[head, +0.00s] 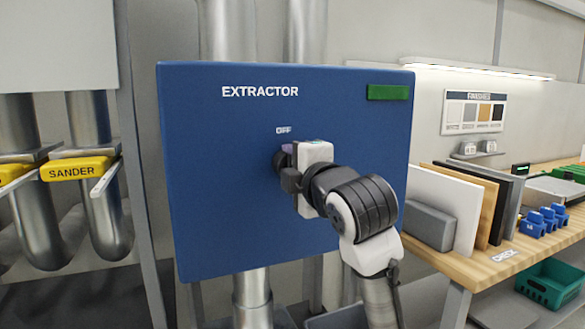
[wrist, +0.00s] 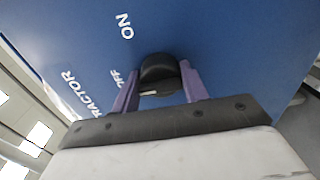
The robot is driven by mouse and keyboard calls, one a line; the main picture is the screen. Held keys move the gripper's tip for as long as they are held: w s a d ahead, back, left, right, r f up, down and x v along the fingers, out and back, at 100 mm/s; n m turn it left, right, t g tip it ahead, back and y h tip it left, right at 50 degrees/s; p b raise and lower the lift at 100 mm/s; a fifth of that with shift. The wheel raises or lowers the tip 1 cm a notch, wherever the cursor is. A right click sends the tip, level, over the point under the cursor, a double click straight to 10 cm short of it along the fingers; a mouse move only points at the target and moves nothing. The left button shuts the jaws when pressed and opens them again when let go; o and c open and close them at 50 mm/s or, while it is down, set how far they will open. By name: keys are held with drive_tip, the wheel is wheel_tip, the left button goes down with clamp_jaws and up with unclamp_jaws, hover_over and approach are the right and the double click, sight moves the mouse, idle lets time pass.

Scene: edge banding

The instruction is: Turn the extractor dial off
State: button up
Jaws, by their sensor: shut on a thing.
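The blue extractor panel (head: 215,190) stands upright in front of me, with "EXTRACTOR" in white near its top and a green bar (head: 388,92) at its upper right. The black dial (wrist: 158,70) sticks out from the panel below the "OFF" label (head: 283,130). My gripper (head: 287,159) is at the dial, and its purple fingers close on the dial from both sides in the wrist view (wrist: 160,86). The "ON" label (wrist: 125,26) shows in the wrist view; in the head view it is hidden. I cannot tell which label the dial points to.
A wooden bench (head: 510,260) on the right holds upright boards (head: 440,210), a grey block (head: 431,227) and small blue clamps (head: 540,222). A green crate (head: 550,284) sits below it. Metal ducts with yellow "SANDER" tags (head: 76,169) stand on the left.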

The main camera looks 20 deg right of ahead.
drive_tip(key=o, duration=1)
drive_tip(key=s+b, duration=0.2)
drive_tip(key=s, duration=1.1)
drive_tip(key=shift+s+d+b, duration=0.2)
drive_tip(key=shift+s+b, duration=0.2)
